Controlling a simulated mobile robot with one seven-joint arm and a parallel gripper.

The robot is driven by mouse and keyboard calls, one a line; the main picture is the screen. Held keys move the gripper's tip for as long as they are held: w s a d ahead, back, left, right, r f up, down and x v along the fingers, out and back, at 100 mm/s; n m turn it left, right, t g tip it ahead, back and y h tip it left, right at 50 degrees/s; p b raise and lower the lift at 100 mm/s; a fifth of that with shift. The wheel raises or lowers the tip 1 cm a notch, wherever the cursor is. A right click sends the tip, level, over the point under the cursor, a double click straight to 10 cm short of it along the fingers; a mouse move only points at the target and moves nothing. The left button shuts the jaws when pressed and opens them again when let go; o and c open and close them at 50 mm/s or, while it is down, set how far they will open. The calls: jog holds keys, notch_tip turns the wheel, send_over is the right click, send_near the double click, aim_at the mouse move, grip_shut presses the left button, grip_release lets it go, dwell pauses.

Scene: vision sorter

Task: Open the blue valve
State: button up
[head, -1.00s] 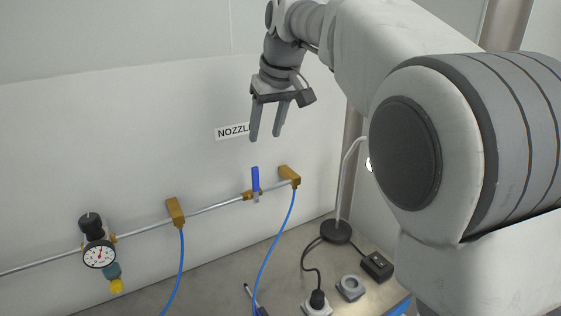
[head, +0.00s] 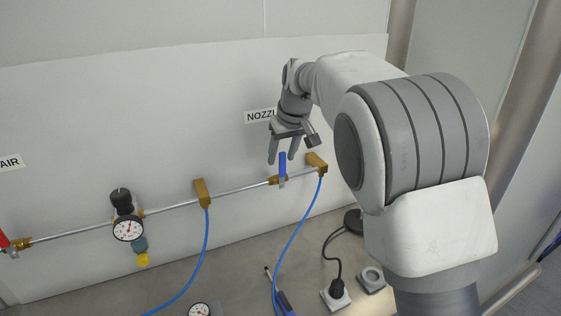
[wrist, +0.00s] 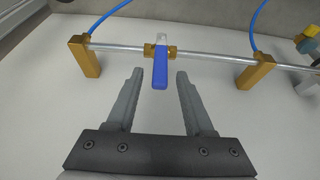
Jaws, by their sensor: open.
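The blue valve (head: 282,166) sits on a horizontal metal pipe on the white wall panel, with its blue handle pointing up, across the pipe. In the wrist view both fingers of my gripper (wrist: 159,73) are apart, with a clear gap. I see no contact with the handle.
Brass blocks (head: 317,162) and (head: 202,193) flank the valve, each with a blue hose. A gauge regulator (head: 128,228) and a partly cut-off red handle (head: 4,240) are further left on the pipe. A bench (head: 235,263) below holds a pen-like tool, a plug and sockets.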

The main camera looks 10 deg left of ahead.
aim_at(282, 171)
jog(key=shift+x, duration=1.55)
grip_shut()
